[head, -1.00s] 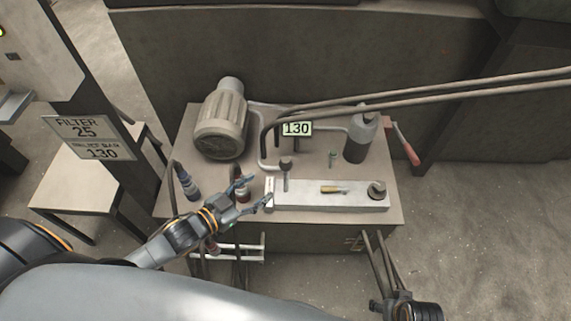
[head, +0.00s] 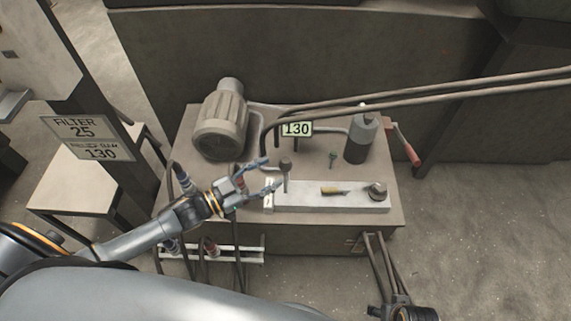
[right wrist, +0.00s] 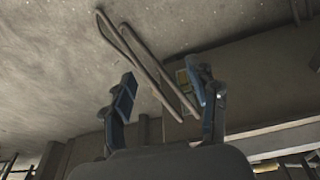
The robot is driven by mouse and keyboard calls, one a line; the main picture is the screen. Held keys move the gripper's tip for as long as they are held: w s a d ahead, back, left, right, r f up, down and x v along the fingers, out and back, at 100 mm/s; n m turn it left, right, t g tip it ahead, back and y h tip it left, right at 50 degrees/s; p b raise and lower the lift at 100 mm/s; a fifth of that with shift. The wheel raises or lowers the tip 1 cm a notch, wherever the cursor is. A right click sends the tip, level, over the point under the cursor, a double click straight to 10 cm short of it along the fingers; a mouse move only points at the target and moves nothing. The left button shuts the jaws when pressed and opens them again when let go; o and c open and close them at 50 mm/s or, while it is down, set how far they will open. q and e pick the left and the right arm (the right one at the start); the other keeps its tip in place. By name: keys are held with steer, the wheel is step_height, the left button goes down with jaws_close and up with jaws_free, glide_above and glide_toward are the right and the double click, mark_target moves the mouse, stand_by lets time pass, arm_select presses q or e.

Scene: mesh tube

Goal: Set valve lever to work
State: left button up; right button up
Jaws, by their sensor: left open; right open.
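A slim upright lever with a dark round knob (head: 285,164) stands at the left end of the pale block (head: 310,200) on the power unit. A small yellow-and-dark lever-like piece (head: 335,191) lies across the middle of that block. I cannot tell which of them is the valve lever. My left gripper (head: 272,173) is open and empty, its fingertips just left of the knobbed lever; contact cannot be told. My right gripper (right wrist: 168,90) is open in the right wrist view, with brown hoses beyond its fingers. In the head view only part of it shows at bottom right.
A ribbed motor (head: 222,120) stands behind the left gripper. A dark cylinder (head: 362,138) and a red-handled lever (head: 408,150) are at right. A white rack (head: 225,256) sticks out below the front edge.

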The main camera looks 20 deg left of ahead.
mark_target(286, 165)
arm_select(q)
steer(key=x, duration=0.6)
arm_select(e)
steer(key=shift+w+r, duration=0.2)
steer(key=shift+r, duration=1)
arm_select(q)
jaws_close()
